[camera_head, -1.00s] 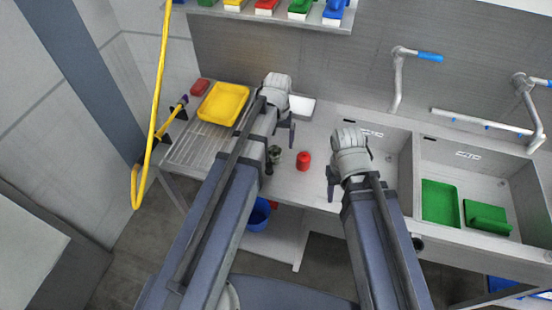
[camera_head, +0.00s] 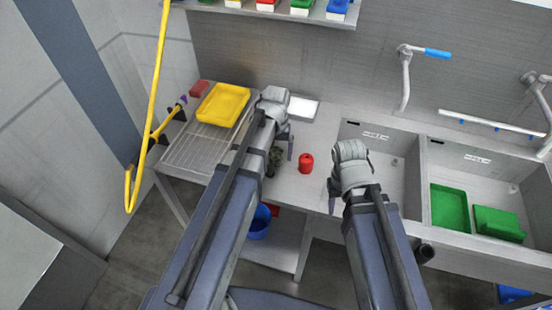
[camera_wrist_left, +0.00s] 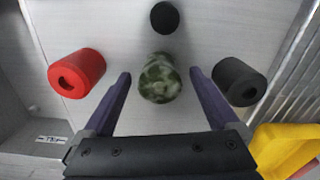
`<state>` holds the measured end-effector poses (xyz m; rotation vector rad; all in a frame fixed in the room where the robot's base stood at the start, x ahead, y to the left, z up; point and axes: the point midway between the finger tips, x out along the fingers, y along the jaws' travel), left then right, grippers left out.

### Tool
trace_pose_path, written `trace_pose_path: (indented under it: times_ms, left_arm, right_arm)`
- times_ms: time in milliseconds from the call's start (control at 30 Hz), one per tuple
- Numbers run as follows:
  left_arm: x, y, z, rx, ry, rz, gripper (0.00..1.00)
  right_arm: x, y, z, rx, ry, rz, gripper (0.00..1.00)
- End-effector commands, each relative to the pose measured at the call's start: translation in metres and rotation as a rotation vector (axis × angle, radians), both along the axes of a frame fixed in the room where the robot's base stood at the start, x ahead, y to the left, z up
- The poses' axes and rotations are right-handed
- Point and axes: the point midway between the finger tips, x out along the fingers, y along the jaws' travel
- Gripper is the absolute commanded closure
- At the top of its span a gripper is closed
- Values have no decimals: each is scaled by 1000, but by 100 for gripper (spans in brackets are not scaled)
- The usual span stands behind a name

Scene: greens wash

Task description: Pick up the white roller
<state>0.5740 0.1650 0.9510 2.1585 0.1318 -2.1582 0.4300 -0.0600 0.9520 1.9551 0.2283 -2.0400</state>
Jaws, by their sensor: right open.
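I cannot make out a white roller in either view. My left gripper (camera_head: 281,158) is open over the metal counter. In the left wrist view, a mottled dark-green rounded object (camera_wrist_left: 160,79) lies between and just beyond its fingertips, not gripped. It also shows in the head view (camera_head: 274,158), partly hidden by my left arm. A red cylinder (camera_head: 306,163) stands to its right on the counter and shows at left in the wrist view (camera_wrist_left: 77,73). My right gripper (camera_head: 334,194) is open and empty at the counter's front edge, right of the red cylinder.
In the wrist view, a black cylinder (camera_wrist_left: 239,81) and a round black object (camera_wrist_left: 164,17) lie close by. A white tray (camera_head: 303,109) is behind. Green containers (camera_head: 449,207) are in the right basin.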

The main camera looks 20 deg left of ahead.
Motion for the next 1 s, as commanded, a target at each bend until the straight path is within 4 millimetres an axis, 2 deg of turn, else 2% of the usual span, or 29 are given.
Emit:
trace_pose_path:
  times_ms: [67, 800, 1000]
  left_arm:
    - [0, 0, 0, 0, 0, 0, 14]
    - [0, 0, 0, 0, 0, 0, 97]
    - [0, 0, 0, 0, 0, 0, 99]
  right_arm:
    - [0, 0, 0, 0, 0, 0, 50]
    - [0, 0, 0, 0, 0, 0, 50]
    - [0, 0, 0, 0, 0, 0, 50]
